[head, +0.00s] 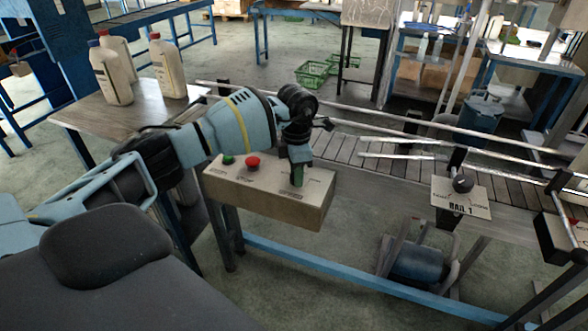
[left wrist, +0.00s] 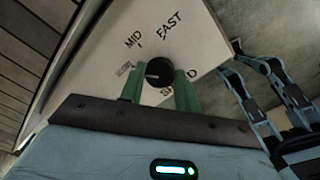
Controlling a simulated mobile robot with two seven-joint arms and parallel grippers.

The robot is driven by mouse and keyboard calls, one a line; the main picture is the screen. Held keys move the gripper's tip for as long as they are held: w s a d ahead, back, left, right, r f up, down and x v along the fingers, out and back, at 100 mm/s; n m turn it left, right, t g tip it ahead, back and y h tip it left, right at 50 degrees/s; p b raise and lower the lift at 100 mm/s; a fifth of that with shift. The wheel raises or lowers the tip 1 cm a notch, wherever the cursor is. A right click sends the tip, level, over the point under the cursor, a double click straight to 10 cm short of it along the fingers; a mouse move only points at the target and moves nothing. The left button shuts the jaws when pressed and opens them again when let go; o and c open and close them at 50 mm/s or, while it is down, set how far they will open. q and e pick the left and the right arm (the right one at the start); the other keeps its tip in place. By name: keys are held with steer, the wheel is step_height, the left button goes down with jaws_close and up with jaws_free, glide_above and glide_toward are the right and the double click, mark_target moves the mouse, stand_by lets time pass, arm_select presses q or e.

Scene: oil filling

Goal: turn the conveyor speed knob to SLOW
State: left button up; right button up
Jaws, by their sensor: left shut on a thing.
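The conveyor speed knob (left wrist: 158,71) is a round black knob on the light top of the control box (head: 262,205). In the left wrist view the words MID and FAST stand beyond it, and a partly covered word is on the near side. A small, blurred label lies to its left. My left gripper (head: 297,176) points down at the right part of the box. Its two green fingers are shut on the knob, one on each side, in the left wrist view (left wrist: 159,88). A pale mark shows on the knob, but its exact setting is unclear. The gripper hides the knob in the head view.
A green button (head: 228,160) and a red button (head: 253,163) sit left of my gripper on the box. The roller conveyor (head: 390,165) with metal rails runs behind. Several bottles (head: 167,66) stand on a table at left. A RAIL 1 plate (head: 461,197) is at right.

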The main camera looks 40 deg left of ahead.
arm_select(q)
steer(key=shift+n+p, duration=0.35)
steer(key=shift+n, duration=0.65)
arm_select(e)
steer(key=shift+w+d+r, duration=0.1)
steer(key=shift+w+r, duration=0.5)
steer(key=shift+r, duration=0.1)
steer(key=shift+w+r, duration=0.1)
arm_select(q)
steer(key=o, duration=1)
step_height(320, 180, up, 8)
steer(key=shift+f, duration=0.1)
